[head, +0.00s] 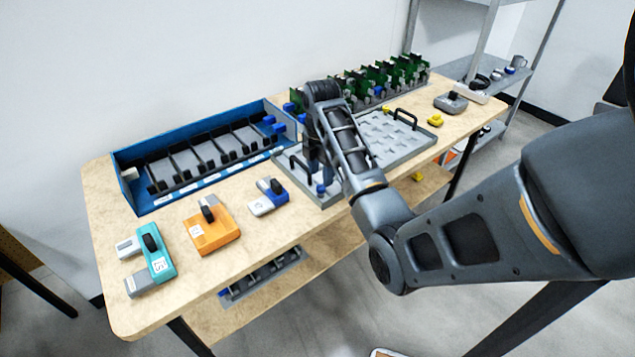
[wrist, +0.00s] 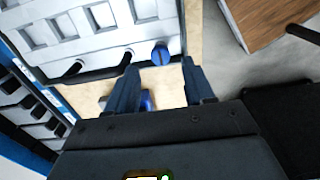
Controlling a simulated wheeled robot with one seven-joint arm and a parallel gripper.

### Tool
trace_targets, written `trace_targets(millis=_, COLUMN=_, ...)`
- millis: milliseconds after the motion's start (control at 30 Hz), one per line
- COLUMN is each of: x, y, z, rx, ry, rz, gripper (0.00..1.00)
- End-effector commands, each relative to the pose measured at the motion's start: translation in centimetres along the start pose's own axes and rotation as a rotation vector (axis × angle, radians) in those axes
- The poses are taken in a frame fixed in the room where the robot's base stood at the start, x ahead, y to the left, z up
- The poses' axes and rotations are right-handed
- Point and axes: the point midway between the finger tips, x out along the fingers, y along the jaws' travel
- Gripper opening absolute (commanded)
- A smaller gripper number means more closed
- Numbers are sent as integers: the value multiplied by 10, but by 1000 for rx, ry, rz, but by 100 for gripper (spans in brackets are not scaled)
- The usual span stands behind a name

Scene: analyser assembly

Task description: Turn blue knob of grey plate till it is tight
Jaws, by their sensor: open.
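The grey plate (head: 398,137) lies on the table with rows of pockets and black handles. It also shows in the wrist view (wrist: 105,38). A blue knob (head: 320,189) sits at the plate's near left corner, and it shows in the wrist view (wrist: 161,54) just beyond the fingertips. My gripper (head: 321,178) is above that corner, partly hidden by my arm. In the wrist view my gripper (wrist: 160,66) is open, its two fingers apart on either side of the line to the knob. The fingers hold nothing. I cannot tell the height gap to the knob.
A blue rack (head: 190,158) with dark slots stands left of the plate. A small blue-and-white device (head: 268,198), an orange device (head: 211,228) and a teal device (head: 152,255) lie along the front. Green boards (head: 380,78) stand behind. A yellow part (head: 435,120) lies right.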

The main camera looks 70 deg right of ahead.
Motion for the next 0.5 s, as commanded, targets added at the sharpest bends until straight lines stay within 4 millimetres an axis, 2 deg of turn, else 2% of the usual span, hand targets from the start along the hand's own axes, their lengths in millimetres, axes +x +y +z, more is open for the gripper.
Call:
trace_targets(millis=100, x=18, y=-1, z=0, rx=1, ry=1, rz=-4, gripper=53)
trace_targets(millis=233, x=33, y=0, z=0, rx=1, ry=1, rz=-2, gripper=53)
trace_targets(millis=500, x=44, y=0, z=0, rx=1, ry=0, rz=0, gripper=53)
